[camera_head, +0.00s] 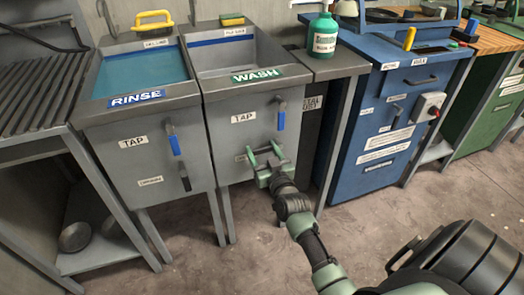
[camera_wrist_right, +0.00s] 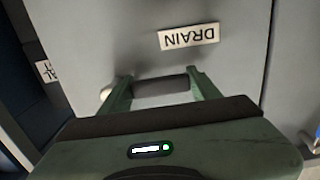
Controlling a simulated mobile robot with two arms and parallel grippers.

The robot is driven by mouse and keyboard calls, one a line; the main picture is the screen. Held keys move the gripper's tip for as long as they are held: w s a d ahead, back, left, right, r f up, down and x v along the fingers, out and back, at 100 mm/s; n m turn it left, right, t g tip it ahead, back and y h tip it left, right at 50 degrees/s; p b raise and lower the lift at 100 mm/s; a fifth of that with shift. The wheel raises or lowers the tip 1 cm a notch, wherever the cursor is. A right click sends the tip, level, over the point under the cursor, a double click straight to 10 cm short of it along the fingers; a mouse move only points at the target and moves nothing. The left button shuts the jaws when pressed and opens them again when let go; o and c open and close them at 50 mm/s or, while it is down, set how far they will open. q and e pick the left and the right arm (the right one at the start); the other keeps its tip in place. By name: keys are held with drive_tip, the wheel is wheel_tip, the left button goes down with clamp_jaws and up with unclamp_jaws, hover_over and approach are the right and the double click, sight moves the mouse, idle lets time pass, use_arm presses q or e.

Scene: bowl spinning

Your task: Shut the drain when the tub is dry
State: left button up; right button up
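The wash tub (camera_head: 222,92) is a grey sink with a bare grey inside; I see no water in the part that shows. Its DRAIN label shows upside down in the right wrist view (camera_wrist_right: 189,36). A dark grey drain handle (camera_wrist_right: 160,87) lies crosswise between my right gripper's fingers in that view. My right gripper (camera_head: 265,153) is at the lower front of the wash tub, its green fingers spread to either side of the handle. I cannot tell whether they touch it. In the head view the gripper largely hides the handle. My left gripper is out of view.
The rinse tub (camera_head: 105,75) at left holds blue water; its dark drain handle (camera_head: 184,177) hangs down. The wash tap handle (camera_head: 281,115) is blue, above my gripper. A green bottle (camera_head: 322,35) and blue cabinet (camera_head: 375,135) stand right. The floor in front is clear.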

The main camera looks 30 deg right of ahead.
clamp_jaws()
